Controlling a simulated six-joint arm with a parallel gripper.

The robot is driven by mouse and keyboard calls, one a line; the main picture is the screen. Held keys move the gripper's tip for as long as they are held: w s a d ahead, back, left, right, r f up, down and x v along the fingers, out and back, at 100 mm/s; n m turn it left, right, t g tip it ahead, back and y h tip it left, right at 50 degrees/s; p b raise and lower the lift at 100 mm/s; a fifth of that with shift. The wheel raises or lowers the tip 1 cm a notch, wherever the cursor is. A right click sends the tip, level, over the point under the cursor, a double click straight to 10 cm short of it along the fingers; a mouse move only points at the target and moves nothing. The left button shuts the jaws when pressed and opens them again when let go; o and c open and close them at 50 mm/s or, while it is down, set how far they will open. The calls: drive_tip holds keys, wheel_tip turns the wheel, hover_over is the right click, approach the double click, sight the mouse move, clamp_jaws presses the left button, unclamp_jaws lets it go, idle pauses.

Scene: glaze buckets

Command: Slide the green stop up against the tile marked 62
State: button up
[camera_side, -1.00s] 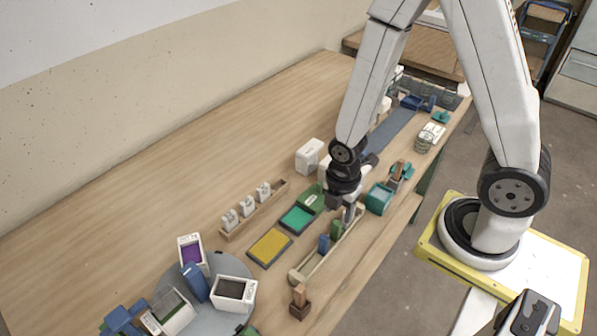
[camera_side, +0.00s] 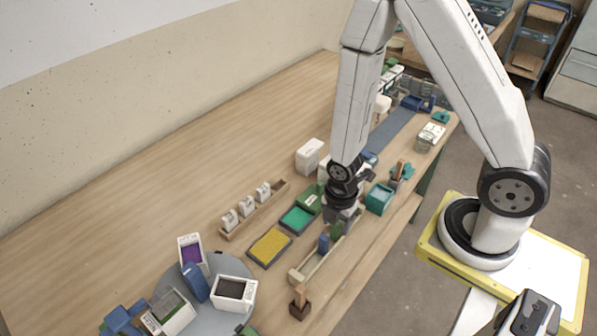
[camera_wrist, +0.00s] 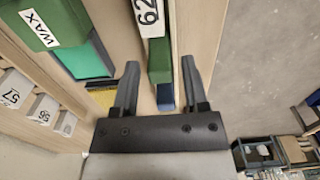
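The white tile marked 62 (camera_wrist: 148,14) lies at the top of the wrist view, in a wooden rail. The green stop (camera_wrist: 158,58) is just below it in that view; whether they touch is unclear. A blue block (camera_wrist: 165,96) is at the stop's other end. In the side view the rail (camera_side: 301,272) holds the blue block (camera_side: 323,244) and the green stop (camera_side: 337,230); the tile is hidden behind my gripper. My gripper (camera_wrist: 160,62) is open, its fingers on either side of the green stop with gaps showing.
A green box labelled WAX (camera_wrist: 45,22), a teal pad (camera_side: 297,219) and a yellow pad (camera_side: 269,247) lie left of the rail. A wooden rack (camera_side: 256,213) holds small numbered tiles. A teal bin (camera_side: 379,198) stands right. The table's far left is clear.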

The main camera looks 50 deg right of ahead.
clamp_jaws()
drive_tip(key=shift+d, duration=2.4)
drive_tip(key=shift+o, duration=0.6)
unclamp_jaws()
drive_tip(key=shift+r, duration=0.15)
drive_tip(key=shift+r, duration=3.4)
drive_tip(key=shift+a+r, duration=0.1)
